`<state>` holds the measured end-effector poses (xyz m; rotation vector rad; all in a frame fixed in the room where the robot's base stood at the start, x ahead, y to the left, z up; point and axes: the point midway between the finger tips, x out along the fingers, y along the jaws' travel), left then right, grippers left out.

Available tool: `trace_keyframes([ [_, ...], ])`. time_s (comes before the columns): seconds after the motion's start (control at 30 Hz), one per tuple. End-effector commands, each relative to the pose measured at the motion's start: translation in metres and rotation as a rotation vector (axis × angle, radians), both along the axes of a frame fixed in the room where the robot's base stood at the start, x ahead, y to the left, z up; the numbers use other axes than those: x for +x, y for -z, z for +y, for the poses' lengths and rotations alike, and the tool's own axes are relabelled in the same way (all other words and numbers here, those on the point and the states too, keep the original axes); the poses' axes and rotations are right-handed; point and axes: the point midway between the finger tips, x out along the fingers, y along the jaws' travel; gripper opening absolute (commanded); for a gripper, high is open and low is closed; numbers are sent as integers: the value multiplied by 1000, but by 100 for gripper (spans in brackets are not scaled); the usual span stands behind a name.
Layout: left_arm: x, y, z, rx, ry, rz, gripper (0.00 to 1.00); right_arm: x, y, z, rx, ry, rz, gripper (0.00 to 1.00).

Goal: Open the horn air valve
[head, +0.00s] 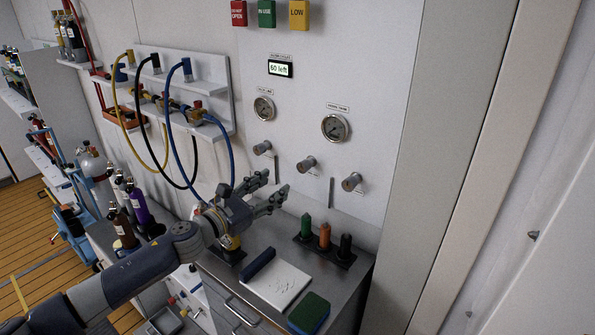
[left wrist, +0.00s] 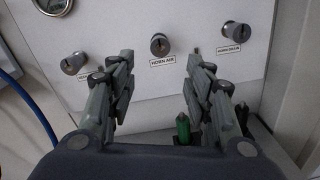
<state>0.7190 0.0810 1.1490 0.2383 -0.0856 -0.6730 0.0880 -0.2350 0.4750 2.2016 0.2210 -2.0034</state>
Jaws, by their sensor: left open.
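The horn air valve is the middle grey round knob (head: 306,164) in a row on the white panel. In the left wrist view the knob (left wrist: 159,43) sits above its "HORN AIR" label, centred between the fingers and beyond their tips. A neighbouring knob (head: 262,147) is to its left, and the knob labelled "HORN DRAIN" (head: 351,181) is to its right. My left gripper (head: 277,186) is open and empty, in front of the panel, lower left of the horn air knob and apart from it. My right gripper is not in view.
Two gauges (head: 336,128) and a "60 left" display (head: 280,68) are above the knobs. Below, a metal counter (head: 272,240) carries green, orange and black handled items, a notepad (head: 277,285) and a green-blue block (head: 309,314). Hoses (head: 222,140) hang left of the gripper.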

Motion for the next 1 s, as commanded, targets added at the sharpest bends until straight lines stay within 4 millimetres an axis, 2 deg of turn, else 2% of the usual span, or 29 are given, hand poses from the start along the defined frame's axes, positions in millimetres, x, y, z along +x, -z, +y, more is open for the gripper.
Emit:
trace_keyframes([
  [0.17, 10, -2, -8, 14, 6, -10, 47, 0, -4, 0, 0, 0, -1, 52],
  [0.7, 67, -2, -54, 10, 3, -8, 47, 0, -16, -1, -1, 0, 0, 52],
  [1.0, 82, -1, -66, 11, 4, -7, 47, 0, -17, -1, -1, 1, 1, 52],
])
